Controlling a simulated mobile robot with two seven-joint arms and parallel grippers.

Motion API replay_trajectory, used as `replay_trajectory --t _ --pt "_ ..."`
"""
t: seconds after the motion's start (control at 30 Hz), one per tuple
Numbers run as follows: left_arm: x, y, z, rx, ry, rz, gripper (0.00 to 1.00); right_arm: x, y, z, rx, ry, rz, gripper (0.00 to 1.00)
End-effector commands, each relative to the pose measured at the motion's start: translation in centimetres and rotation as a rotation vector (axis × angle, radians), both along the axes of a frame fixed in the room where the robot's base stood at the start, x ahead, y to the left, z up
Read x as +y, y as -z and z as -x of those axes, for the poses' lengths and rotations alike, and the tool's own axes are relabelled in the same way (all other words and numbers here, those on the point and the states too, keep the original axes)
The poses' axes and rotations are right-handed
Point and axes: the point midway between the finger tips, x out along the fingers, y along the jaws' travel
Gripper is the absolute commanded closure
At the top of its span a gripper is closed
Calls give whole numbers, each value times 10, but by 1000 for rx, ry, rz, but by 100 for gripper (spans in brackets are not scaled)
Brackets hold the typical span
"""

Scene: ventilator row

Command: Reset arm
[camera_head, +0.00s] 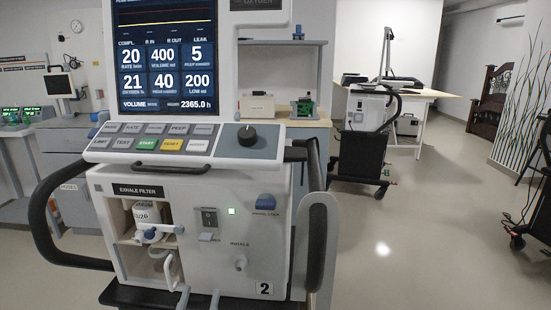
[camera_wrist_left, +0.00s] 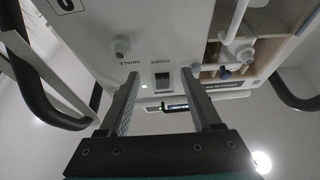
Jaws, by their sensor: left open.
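My left gripper (camera_wrist_left: 162,79) is open and empty in the left wrist view. Its two fingers point toward the front of the ventilator, around the line of sight to the power switch (camera_wrist_left: 162,80); no contact is visible. I cannot make out this gripper in the head view. The ventilator (camera_head: 205,235), marked 2, stands upright at centre left with its screen (camera_head: 163,55) lit. A small green light (camera_head: 231,211) glows beside the power switch (camera_head: 208,217). The inhale port (camera_head: 240,263) is bare. The exhale filter (camera_head: 147,213) sits in its open compartment. My right gripper is not in view.
Black handles (camera_head: 42,220) curve out on both sides of the ventilator. A second cart (camera_head: 359,150) stands behind to the right, before a table (camera_head: 425,94). A shelf (camera_head: 292,121) with small devices is behind the ventilator. The floor (camera_head: 400,240) at right is mostly clear.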

Motion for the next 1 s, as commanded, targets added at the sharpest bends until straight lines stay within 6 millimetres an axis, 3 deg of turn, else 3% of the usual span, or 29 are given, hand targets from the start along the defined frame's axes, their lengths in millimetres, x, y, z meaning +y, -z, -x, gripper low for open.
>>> replay_trajectory --t 0.27,0.47,0.73,1.0 --pt "-4 46 7 387 2 -44 35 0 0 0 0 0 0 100" --pt "-5 77 34 666 4 -78 35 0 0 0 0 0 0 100" --pt "-7 109 97 1042 14 -128 35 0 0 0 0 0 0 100" --pt "-4 120 169 1353 23 -175 35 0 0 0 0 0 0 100"
